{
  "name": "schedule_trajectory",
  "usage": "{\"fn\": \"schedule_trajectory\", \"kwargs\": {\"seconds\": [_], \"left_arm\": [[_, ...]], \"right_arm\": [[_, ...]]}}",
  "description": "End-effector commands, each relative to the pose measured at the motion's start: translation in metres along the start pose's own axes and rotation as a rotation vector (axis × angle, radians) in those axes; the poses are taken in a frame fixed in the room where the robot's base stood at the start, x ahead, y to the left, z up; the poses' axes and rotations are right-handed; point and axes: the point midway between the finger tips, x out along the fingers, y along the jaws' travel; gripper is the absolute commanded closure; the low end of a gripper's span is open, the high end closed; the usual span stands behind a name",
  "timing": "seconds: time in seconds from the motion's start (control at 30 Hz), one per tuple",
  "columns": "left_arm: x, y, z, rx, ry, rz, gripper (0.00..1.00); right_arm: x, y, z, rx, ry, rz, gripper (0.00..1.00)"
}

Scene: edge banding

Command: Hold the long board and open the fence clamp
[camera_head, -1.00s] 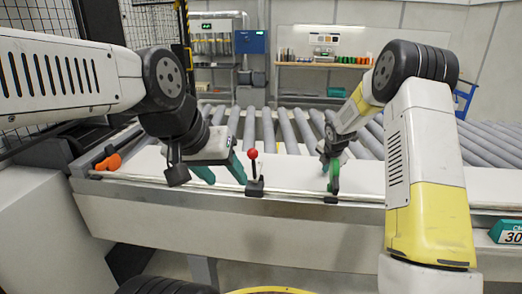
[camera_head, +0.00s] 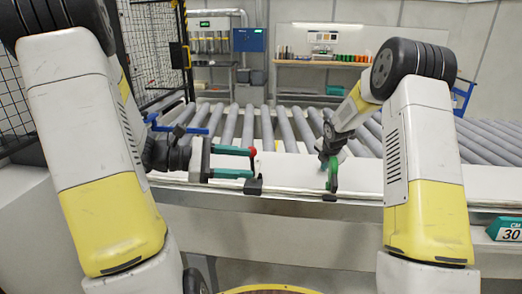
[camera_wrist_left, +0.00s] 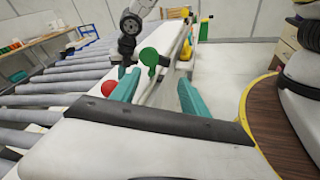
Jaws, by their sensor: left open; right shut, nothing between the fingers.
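The fence clamp shows as a red knob (camera_head: 253,152) above a black base (camera_head: 253,186) on the front rail. My left gripper (camera_head: 249,163) is open, its teal fingers pointing right, the far fingertip overlapping the red knob in view. In the left wrist view the red knob (camera_wrist_left: 109,88) shows beside the far finger of my left gripper (camera_wrist_left: 158,88); contact cannot be told. A white long board (camera_head: 290,170) lies behind the rail. My right gripper (camera_head: 331,160) is shut, close to a green upright piece (camera_head: 333,180), which also shows in the left wrist view (camera_wrist_left: 149,57).
Grey rollers (camera_head: 283,130) run behind the board. A teal numbered sign (camera_head: 507,231) is at the right front. A wire mesh fence (camera_head: 150,50) stands at the left. A shelf bench (camera_head: 320,67) is far back. The board between the two grippers is clear.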

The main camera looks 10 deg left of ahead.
Motion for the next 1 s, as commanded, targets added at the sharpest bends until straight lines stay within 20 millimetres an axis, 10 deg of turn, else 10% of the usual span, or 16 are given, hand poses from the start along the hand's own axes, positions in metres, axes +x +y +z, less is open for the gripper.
{"fn": "schedule_trajectory", "kwargs": {"seconds": [0.4,1.0], "left_arm": [[-0.036,0.053,-0.053,-0.224,-0.119,0.303,0.47],[0.061,0.084,-0.044,-0.222,-0.12,0.301,0.47]], "right_arm": [[0.006,-0.008,-0.007,0.0,0.013,-0.018,1.0],[0.006,-0.009,-0.006,0.0,0.013,-0.019,1.0]]}}
